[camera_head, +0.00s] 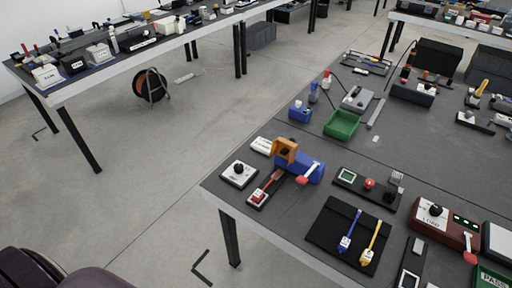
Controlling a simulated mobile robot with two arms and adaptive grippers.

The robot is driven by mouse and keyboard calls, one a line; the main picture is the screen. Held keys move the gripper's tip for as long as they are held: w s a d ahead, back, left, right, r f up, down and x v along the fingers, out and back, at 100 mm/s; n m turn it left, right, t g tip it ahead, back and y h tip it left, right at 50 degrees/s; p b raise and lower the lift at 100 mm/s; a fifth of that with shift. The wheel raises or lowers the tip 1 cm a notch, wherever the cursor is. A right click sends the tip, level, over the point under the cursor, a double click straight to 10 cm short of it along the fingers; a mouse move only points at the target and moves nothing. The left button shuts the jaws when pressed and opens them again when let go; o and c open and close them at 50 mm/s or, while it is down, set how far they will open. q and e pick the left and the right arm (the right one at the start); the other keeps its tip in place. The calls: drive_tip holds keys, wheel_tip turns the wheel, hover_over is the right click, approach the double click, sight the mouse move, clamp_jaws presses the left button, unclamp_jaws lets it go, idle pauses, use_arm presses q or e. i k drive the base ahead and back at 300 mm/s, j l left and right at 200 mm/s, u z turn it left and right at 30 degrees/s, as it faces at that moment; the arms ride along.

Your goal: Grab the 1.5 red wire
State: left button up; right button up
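No label reading 1.5 can be made out, and I cannot tell which thing is the red wire. A red-handled piece (265,188) lies at the near left corner of the dark grey table. A reel (150,86) with an orange-red face and a dark frame stands on the floor under the left table. Neither of my grippers is in view.
The grey table (230,196) on the right carries a blue device (290,170), a green bin (341,124), and a black mat (325,235) with a blue and a yellow tool. The left table (60,98) holds many small items. Open floor lies between the tables.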

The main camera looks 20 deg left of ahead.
sight(258, 195)
drive_tip(key=u, duration=1.9)
drive_tip(key=i+j+u, duration=0.15)
drive_tip(key=i+u, duration=0.3)
drive_tip(key=i+l+u, duration=0.1)
drive_tip(key=i+u, duration=0.3)
drive_tip(key=i, duration=0.2)
drive_tip(key=i+l+z, duration=0.1)
drive_tip(key=i+z, duration=0.3)
drive_tip(key=i, duration=0.15)
drive_tip(key=i+j+z, duration=0.1)
drive_tip(key=i+z, duration=0.3)
drive_tip(key=i, duration=0.15)
drive_tip(key=i+j+z, duration=0.3)
drive_tip(key=i+z, duration=0.15)
drive_tip(key=i+l+z, duration=0.25)
drive_tip(key=z, duration=0.2)
drive_tip(key=i+z, duration=0.85)
drive_tip(key=i+j+z, duration=0.15)
drive_tip(key=i+z, duration=0.4)
drive_tip(key=i, duration=1.55)
drive_tip(key=i+z, duration=0.1)
drive_tip(key=z, duration=0.3)
drive_tip(key=i+z, duration=0.15)
drive_tip(key=z, duration=0.2)
drive_tip(key=i+j+z, duration=0.1)
drive_tip(key=z, duration=0.3)
drive_tip(key=j+z, duration=0.1)
drive_tip(key=z, duration=2.85)
drive_tip(key=j, duration=0.1)
